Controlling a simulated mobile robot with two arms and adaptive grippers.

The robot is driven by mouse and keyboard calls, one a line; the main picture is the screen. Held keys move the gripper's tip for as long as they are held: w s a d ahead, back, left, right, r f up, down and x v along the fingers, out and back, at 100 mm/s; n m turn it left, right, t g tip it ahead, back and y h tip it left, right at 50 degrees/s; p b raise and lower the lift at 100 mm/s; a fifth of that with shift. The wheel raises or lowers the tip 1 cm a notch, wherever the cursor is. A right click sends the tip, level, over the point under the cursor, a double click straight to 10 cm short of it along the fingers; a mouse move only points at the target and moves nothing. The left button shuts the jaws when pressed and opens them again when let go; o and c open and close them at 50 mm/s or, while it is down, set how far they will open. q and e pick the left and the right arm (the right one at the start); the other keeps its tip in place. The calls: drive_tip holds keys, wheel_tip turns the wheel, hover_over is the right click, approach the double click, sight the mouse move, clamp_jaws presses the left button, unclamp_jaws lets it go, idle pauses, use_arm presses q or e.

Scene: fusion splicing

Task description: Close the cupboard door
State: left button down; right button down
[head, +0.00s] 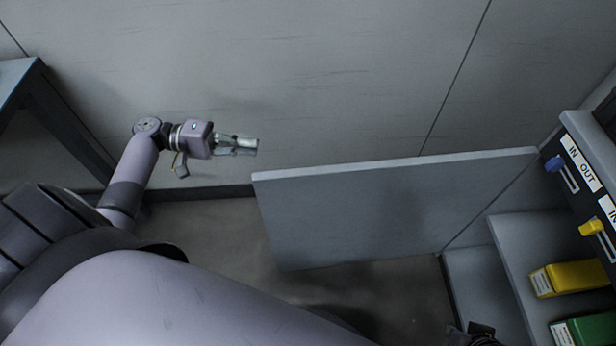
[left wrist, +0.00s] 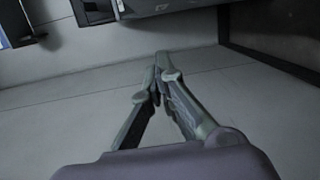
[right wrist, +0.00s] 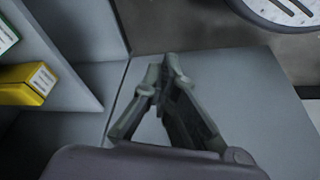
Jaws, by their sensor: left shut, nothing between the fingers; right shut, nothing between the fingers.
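The cupboard door (head: 380,205) is a flat grey panel standing open. It extends left from the cupboard (head: 515,235) at the right of the head view. A grey panel (right wrist: 245,110) that looks like the door fills the right of the right wrist view. My left gripper (head: 254,146) is shut and empty, in front of the wall, just above and left of the door's free end, apart from it. It also shows in the left wrist view (left wrist: 160,65). My right gripper (right wrist: 167,65) is shut and empty, close to the door and shelves. I cannot tell whether it touches them.
A yellow box (head: 572,278) and a green box (head: 588,330) stand on the shelves. A unit with labels and blue and yellow knobs (head: 592,228) is at the right. A dark table (head: 45,110) stands at the far left. Floor is clear beside the door's free end.

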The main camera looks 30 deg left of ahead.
use_arm(q)
drive_tip(key=d+r+m+h, duration=0.1)
drive_tip(key=d+r, duration=0.2)
drive_tip(key=d, duration=0.9)
drive_tip(key=shift+s, duration=0.3)
use_arm(e)
drive_tip(key=shift+s+d+r, duration=0.2)
drive_tip(key=shift+d+r, duration=0.1)
drive_tip(key=shift+r, duration=0.15)
